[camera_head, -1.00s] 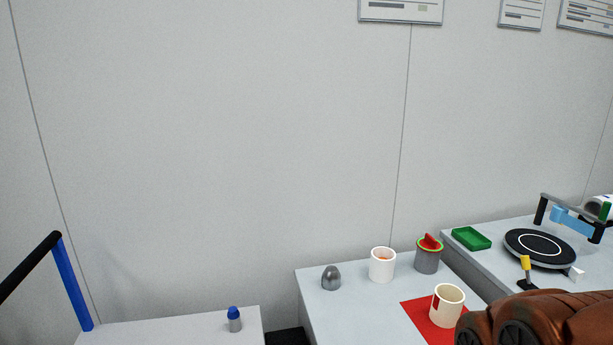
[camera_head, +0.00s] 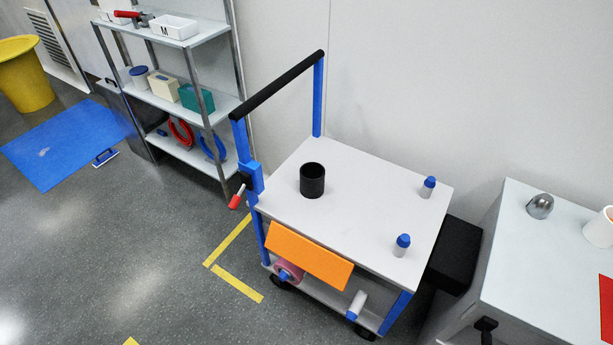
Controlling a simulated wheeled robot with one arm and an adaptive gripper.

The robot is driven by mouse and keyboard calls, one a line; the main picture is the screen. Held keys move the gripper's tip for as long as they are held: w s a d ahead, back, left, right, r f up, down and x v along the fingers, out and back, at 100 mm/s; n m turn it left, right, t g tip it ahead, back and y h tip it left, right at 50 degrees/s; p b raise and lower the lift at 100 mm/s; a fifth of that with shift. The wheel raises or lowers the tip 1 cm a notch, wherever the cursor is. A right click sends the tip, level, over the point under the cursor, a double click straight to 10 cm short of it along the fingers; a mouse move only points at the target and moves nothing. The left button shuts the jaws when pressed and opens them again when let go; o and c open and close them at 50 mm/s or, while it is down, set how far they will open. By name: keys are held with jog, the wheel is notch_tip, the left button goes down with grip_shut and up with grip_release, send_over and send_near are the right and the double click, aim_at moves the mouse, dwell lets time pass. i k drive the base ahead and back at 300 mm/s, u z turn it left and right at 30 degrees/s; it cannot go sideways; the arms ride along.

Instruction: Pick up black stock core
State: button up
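A black hollow cylinder (camera_head: 312,181), which looks like the black stock core, stands upright on the white top of a cart (camera_head: 345,226). It sits toward the cart's left side, near the blue and black push handle (camera_head: 278,84). Its open top faces up and nothing touches it. My gripper is not in the picture, so its state and its distance from the core do not show.
Two blue-capped bottles (camera_head: 402,245) (camera_head: 429,187) stand on the cart's right side. An orange panel (camera_head: 308,254) hangs at its front. A grey bench (camera_head: 540,260) is close on the right. A loaded shelf (camera_head: 180,90) stands behind left. Floor (camera_head: 120,260) at left front is open.

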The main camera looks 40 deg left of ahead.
aim_at(312, 174)
jog(key=u, duration=0.25)
jog(key=k, duration=0.15)
jog(key=u, duration=1.15)
